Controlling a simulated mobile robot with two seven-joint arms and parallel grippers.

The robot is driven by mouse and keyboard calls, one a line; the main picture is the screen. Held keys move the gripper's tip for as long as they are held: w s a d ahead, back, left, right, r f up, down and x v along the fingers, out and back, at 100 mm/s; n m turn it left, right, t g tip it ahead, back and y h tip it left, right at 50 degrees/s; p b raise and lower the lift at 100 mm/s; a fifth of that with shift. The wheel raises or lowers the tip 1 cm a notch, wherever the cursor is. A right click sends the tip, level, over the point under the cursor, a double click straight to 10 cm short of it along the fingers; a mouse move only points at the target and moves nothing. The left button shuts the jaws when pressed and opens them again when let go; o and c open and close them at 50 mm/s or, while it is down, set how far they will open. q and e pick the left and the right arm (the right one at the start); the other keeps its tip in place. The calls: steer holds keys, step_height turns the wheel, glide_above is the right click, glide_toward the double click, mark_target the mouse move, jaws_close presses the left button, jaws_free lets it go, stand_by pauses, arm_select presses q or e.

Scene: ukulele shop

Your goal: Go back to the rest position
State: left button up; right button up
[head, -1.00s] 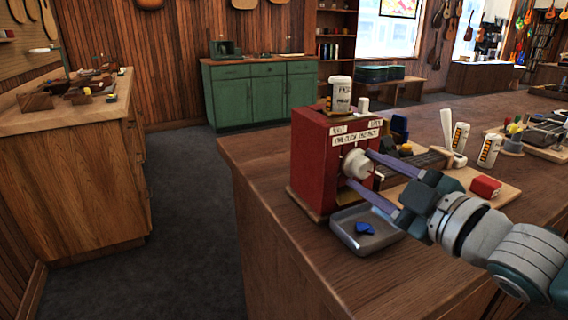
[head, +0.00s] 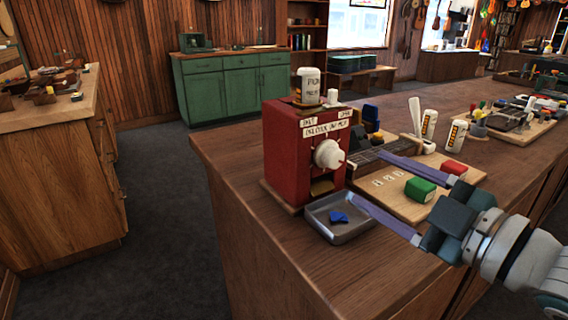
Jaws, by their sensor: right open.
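My right gripper (head: 368,183) comes in from the lower right. Its two purple fingers are spread wide with nothing between them, in front of the board and to the right of the red machine. The red machine (head: 283,160) stands on the wooden counter with a white knob (head: 328,154) on its front and a white bottle (head: 307,86) on top. A grey metal tray (head: 345,232) sits below the knob and holds a blue piece (head: 339,217). One finger passes close to the tray's right side. My left gripper is out of view.
A wooden board (head: 391,204) carries a green block (head: 420,189), with a red block (head: 453,167) behind it. White bottles (head: 456,135) and a tool rack (head: 505,117) stand further back. The counter's front left (head: 262,245) is bare. A green cabinet (head: 236,85) stands by the far wall.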

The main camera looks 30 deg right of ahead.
steer(key=shift+s+d, duration=0.1)
steer(key=shift+s, duration=0.95)
